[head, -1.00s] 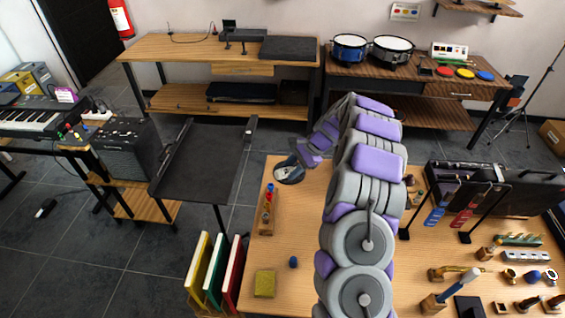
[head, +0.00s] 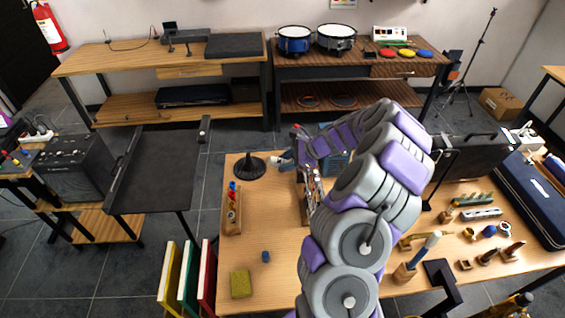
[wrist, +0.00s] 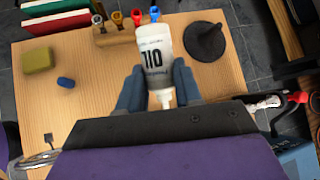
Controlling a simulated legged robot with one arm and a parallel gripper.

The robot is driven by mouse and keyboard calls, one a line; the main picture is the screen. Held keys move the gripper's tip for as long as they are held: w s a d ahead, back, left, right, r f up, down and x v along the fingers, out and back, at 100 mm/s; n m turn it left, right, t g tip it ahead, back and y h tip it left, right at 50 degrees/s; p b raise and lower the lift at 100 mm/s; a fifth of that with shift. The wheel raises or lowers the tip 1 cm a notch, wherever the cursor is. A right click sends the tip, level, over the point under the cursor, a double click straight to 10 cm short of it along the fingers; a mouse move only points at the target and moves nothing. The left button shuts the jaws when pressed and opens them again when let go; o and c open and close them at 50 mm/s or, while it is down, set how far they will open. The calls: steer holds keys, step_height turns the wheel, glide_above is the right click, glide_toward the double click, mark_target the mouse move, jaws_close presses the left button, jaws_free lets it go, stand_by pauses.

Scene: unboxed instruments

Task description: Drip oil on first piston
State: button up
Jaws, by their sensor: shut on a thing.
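My gripper (wrist: 160,88) is shut on a white oil bottle (wrist: 182,42) with black lettering, upside down in the wrist view. Its narrow white nozzle (wrist: 163,99) points toward the bottom of that view, between the blue fingers. In the head view, my gripper (head: 284,160) is small beside a round black base. Silvery metal parts (head: 313,190) on a wooden holder stand to its right in the head view, partly hidden by my arm. I cannot tell which part is the first piston.
A wooden rack (head: 232,222) with colored tops stands at the table's left. A yellow sponge (head: 241,284), a small blue object (head: 266,256) and the round black base (head: 250,167) are near it. Tools crowd the right side.

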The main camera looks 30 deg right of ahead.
steer(key=shift+s+d+f+b, duration=0.2)
steer(key=shift+s+d+f, duration=0.15)
steer(key=shift+d, duration=0.3)
steer(key=shift+s+d+f+b, duration=0.15)
steer(key=shift+s+d+f, duration=0.2)
steer(key=shift+d, duration=0.35)
steer(key=shift+s+d+f+b, duration=0.25)
steer(key=shift+d+f, duration=0.15)
steer(key=shift+d, duration=0.25)
stand_by(0.5)
stand_by(0.6)
steer(key=a+r+p, duration=0.1)
steer(key=w+a+r+p, duration=0.1)
steer(key=a, duration=0.1)
steer(key=w+a+r+p, duration=0.1)
steer(key=a+p, duration=0.1)
steer(key=shift+w+a+r, duration=0.1)
steer(key=shift+w+a, duration=0.05)
steer(key=shift+w, duration=0.1)
steer(key=shift+a, duration=0.1)
